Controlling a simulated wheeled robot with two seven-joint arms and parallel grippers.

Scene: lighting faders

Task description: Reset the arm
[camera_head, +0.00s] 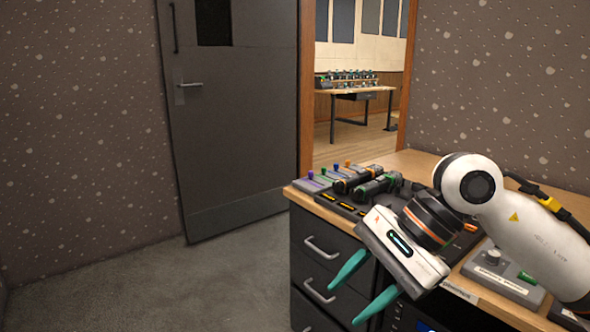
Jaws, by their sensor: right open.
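My right arm (530,235) comes in from the right, white with dark joints and an orange ring. My right gripper (363,290) has two teal fingers spread apart and empty. It hangs in front of the desk's drawers, near the desk's left front corner. The fader panel (312,184) sits on the desk (415,162) behind the gripper, with purple, green, blue and orange fader knobs at its left end. The gripper and arm hide part of the panel. My left gripper is not in view.
Dark drawers (322,245) with metal handles are under the desk's left end. A small control box (503,282) with a knob sits at the desk's right front. A grey door (230,110) stands beside an open doorway to another room with a table (355,90). The floor at left is clear.

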